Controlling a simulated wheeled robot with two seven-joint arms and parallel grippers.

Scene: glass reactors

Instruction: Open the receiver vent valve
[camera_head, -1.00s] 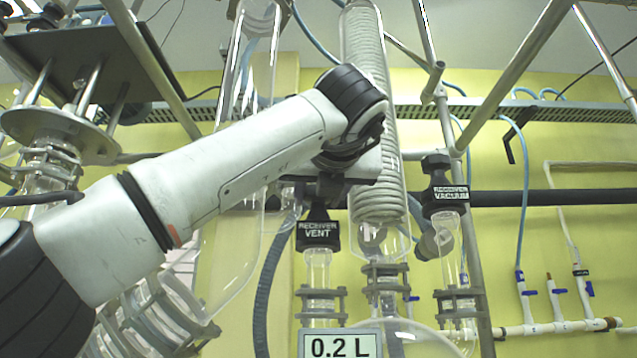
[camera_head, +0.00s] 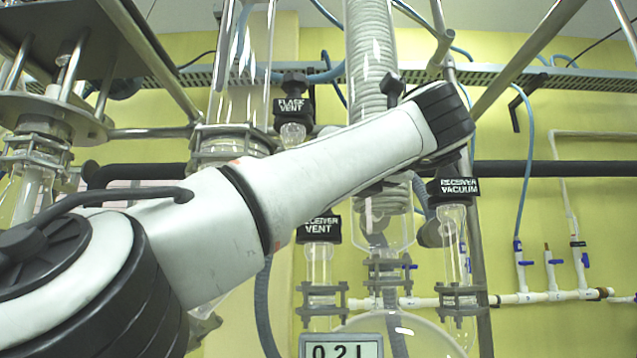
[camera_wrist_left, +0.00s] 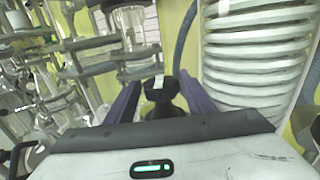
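The receiver vent valve (camera_head: 318,229) stands on a clear glass neck at the centre of the head view. Its black label block shows, but its top is hidden behind my left arm. My left forearm crosses from the lower left, with its black wrist joint in front of the condenser; the fingers are hidden there. In the left wrist view my left gripper (camera_wrist_left: 160,82) is open, its dark purple fingers apart. A black valve knob (camera_wrist_left: 158,92) with a pale mark shows between them, with gaps at both sides. I cannot tell for certain which valve it is. My right gripper is not in view.
The flask vent valve (camera_head: 293,106) stands behind, above my arm. The receiver vacuum valve (camera_head: 453,188) stands to the right. The glass coil condenser (camera_head: 372,60) rises near my wrist and fills the right of the wrist view. A display (camera_head: 341,347) is at bottom centre.

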